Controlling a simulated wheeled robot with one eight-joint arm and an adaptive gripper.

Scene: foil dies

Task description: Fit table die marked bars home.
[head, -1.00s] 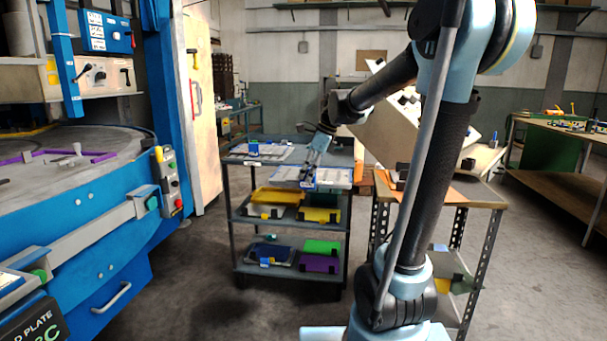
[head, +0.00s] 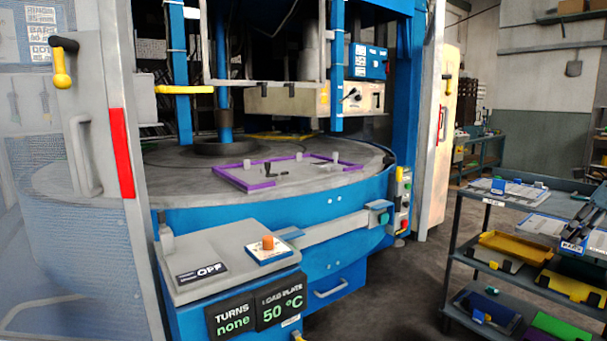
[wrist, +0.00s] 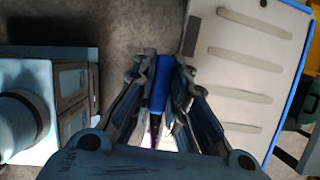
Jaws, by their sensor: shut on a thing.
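My gripper (wrist: 160,68) is shut on a blue upright handle (wrist: 159,92) in the wrist view. A pale plate (wrist: 235,55) with several raised oblong bars and a blue edge lies to the right of the fingers; whether the handle belongs to it I cannot tell. In the head view my gripper (head: 585,222) is at the right edge, by a pale plate (head: 543,227) with a blue tab (head: 575,244) at the trolley. The round press table (head: 80,188) carries a purple frame (head: 232,180) with small grey posts within and around it.
The trolley (head: 452,250) holds another pale plate with a blue block (head: 498,187), a yellow plate (head: 515,247) and others below. The press's control box (head: 215,262) shows OFF, turns none and 50 °C. A grey rail (head: 335,230) crosses the table front. Floor (head: 400,290) between press and trolley is clear.

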